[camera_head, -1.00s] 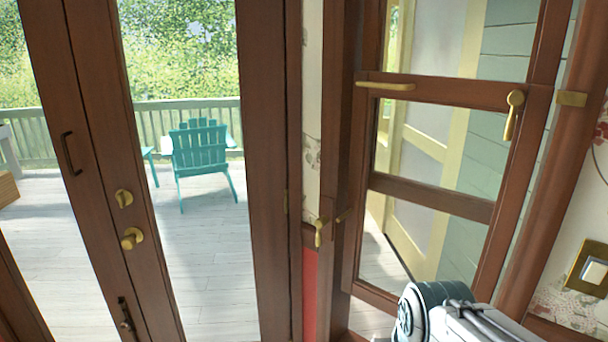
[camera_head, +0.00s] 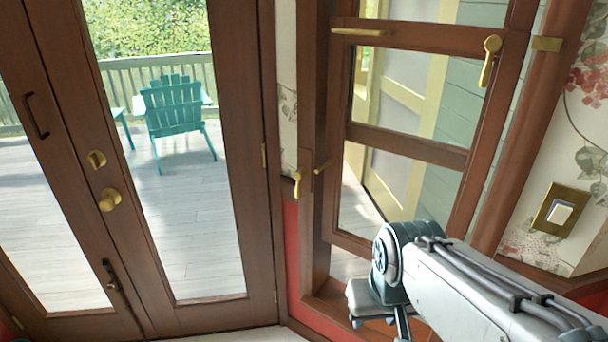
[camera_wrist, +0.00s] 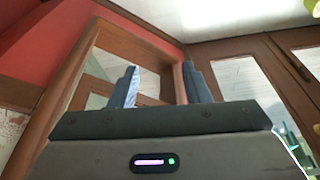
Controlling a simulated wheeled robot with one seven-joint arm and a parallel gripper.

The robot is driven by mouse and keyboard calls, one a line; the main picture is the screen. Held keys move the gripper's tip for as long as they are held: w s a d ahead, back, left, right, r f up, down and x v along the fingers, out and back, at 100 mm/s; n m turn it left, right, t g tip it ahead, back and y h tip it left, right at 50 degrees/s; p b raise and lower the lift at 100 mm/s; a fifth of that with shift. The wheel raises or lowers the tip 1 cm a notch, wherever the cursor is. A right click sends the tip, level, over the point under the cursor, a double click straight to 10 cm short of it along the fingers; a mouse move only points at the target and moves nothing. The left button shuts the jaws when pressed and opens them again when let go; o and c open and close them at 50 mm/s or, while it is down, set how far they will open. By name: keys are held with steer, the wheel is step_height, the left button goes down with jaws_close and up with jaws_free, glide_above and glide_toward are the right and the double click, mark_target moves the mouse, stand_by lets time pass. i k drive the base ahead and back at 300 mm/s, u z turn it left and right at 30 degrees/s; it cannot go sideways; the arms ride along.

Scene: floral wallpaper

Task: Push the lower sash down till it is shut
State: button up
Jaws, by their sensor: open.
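The brown window, right of the glass doors, has a lower sash (camera_head: 410,149) with a crossbar and glass panes in the head view. Deck boards show below its bottom rail, so a gap seems to be there above the sill (camera_head: 318,305). A brass handle (camera_head: 361,32) and a brass latch (camera_head: 489,62) sit on the rail higher up. My gripper (camera_head: 380,322) is low in front of the window's lower part, partly hidden by my arm. In the wrist view my gripper (camera_wrist: 163,85) has its two fingers apart with nothing between them. Brown framing stands beyond them; contact cannot be told.
Brown glass doors (camera_head: 240,150) with a brass knob (camera_head: 109,200) stand to the left. A brass lever (camera_head: 298,181) is on the window's left frame. A light switch (camera_head: 560,211) is on the floral wall at right. A teal chair (camera_head: 177,115) stands outside on the deck.

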mark_target(462, 41)
steer(key=u, duration=0.05)
steer(key=k, duration=0.5)
steer(key=z, duration=1.3)
steer(key=i, duration=1.15)
steer(key=u, duration=1.45)
